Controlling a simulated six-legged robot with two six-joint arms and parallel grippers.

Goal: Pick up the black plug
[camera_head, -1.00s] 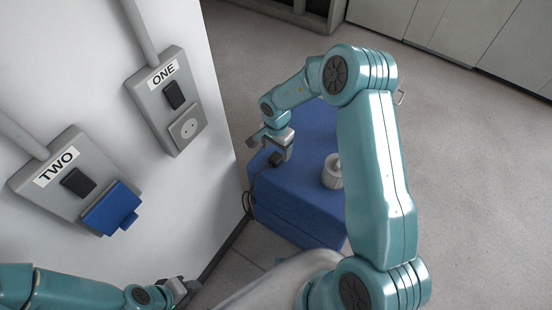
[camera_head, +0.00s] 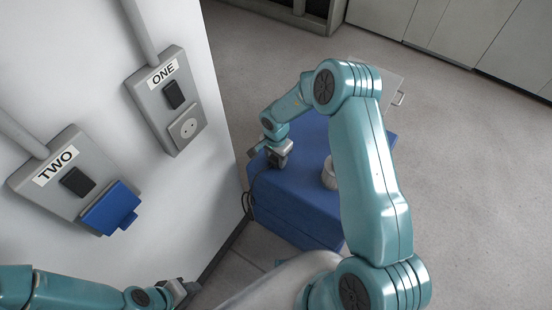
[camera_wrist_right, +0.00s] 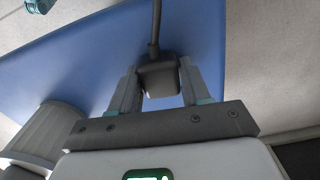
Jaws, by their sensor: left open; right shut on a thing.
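The black plug (camera_wrist_right: 160,78) is between the two fingers of my right gripper (camera_wrist_right: 157,88) in the right wrist view, with its dark cable running up and away from it. My right gripper (camera_head: 277,158) is shut on the plug above the left part of the blue box top in the head view; the plug is small and mostly hidden there. I cannot tell whether the plug touches the box. My left gripper (camera_head: 183,292) is open and empty, at the bottom left of the head view, in front of the white wall.
The blue box (camera_head: 300,208) carries a pale cylindrical object (camera_head: 329,175), partly behind my right arm. The white wall holds socket ONE (camera_head: 188,127) and socket TWO, which has a blue cover (camera_head: 112,208). A cable hangs at the box's left edge. Grey floor lies open at right.

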